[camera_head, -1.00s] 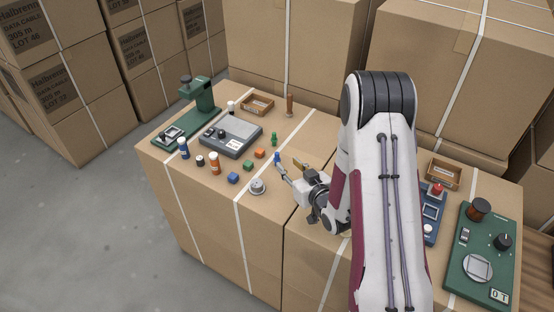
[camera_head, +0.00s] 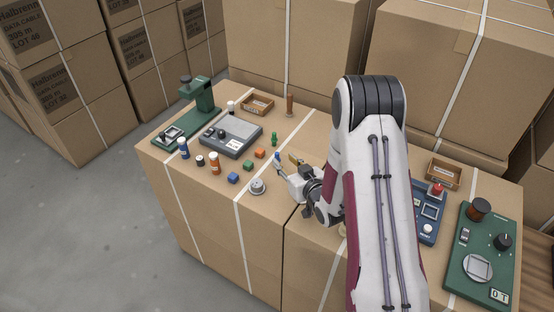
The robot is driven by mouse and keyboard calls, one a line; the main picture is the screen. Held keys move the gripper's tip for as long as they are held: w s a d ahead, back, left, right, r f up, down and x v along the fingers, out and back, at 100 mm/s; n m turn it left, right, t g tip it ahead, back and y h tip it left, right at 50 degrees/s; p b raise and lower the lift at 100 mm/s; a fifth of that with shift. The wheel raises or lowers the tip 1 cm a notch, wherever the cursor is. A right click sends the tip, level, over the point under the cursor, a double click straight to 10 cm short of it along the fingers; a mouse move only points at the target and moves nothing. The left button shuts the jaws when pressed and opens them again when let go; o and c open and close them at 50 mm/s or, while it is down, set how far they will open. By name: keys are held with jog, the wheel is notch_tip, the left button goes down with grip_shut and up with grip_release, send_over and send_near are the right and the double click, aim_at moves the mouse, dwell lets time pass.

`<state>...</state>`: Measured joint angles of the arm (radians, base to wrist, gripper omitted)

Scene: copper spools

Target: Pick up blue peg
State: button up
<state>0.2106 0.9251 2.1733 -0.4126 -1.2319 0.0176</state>
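The fingers overlap the peg's lower part in this view. The picture is too small to tell whether they are closed on it.
A round silver knob-like object (camera_head: 258,187) sits in front. A brass-coloured piece (camera_head: 296,160) is close behind the gripper. A grey device (camera_head: 231,137) stands further left.

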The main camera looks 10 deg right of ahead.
aim_at(278, 155)
jog(key=shift+x, duration=2.4)
jog(key=shift+a, duration=0.1)
jog(key=c, duration=0.8)
